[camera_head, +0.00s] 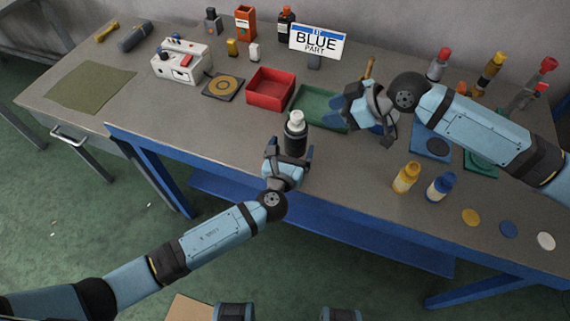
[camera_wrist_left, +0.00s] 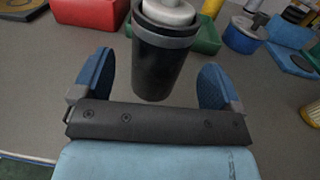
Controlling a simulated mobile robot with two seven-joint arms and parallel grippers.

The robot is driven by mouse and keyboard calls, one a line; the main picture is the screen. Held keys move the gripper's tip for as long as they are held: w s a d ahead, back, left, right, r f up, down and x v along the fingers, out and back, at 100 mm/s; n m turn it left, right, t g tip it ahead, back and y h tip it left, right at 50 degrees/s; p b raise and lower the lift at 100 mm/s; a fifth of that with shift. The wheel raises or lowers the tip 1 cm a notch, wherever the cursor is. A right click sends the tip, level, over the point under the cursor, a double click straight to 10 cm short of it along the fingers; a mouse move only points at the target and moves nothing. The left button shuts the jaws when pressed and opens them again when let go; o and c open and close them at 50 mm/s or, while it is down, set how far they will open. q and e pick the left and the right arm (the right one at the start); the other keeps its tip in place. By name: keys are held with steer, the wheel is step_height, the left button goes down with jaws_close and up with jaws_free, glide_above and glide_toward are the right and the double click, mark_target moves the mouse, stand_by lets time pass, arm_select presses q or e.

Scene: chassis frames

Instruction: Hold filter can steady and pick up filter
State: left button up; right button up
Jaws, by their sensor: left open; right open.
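The filter can (camera_head: 296,138) is a dark cylinder standing upright near the table's front edge. A white filter (camera_head: 296,118) sits in its top; in the left wrist view the can (camera_wrist_left: 163,62) and the white filter (camera_wrist_left: 170,12) show close up. My left gripper (camera_head: 289,155) is open, with one finger to each side of the can's near part; in the left wrist view its fingers (camera_wrist_left: 160,82) stand apart from the can. My right gripper (camera_head: 352,108) is open and empty, to the right of the can over the green tray; its fingertips are partly hidden.
A red tray (camera_head: 270,105) and a green tray (camera_head: 310,92) lie behind the can. A sign reading BLUE PART (camera_head: 318,42) stands at the back.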

mark_target(293, 144)
arm_select(q)
steer(key=shift+x, duration=1.8)
